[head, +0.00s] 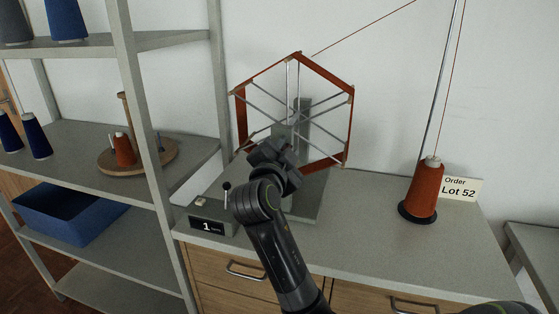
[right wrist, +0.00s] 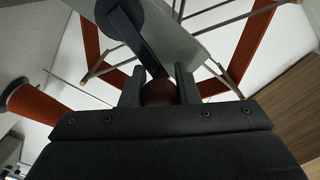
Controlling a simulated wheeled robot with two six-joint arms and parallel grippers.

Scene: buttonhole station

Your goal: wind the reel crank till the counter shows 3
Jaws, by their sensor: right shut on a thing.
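The reel (head: 350,110) is a hexagonal frame with thin metal spokes and rust-red yarn around its rim, on a grey stand at the middle of the cabinet top. The counter (head: 208,227), a small dark box at the left front of the cabinet, shows 1. My right gripper (head: 275,148) is in front of the reel's hub and hides the crank in the head view. In the right wrist view, the dark crank arm (right wrist: 146,42) runs down to a brown-red knob (right wrist: 160,93), and my right gripper is shut on that knob. My left gripper is not in view.
A rust-red thread cone (head: 424,190) stands on a dark base at the right, by a thin upright rod and a "Lot 52" card (head: 460,188). A small lever (head: 227,192) rises by the counter. Grey shelves (head: 150,160) with spools stand close on the left.

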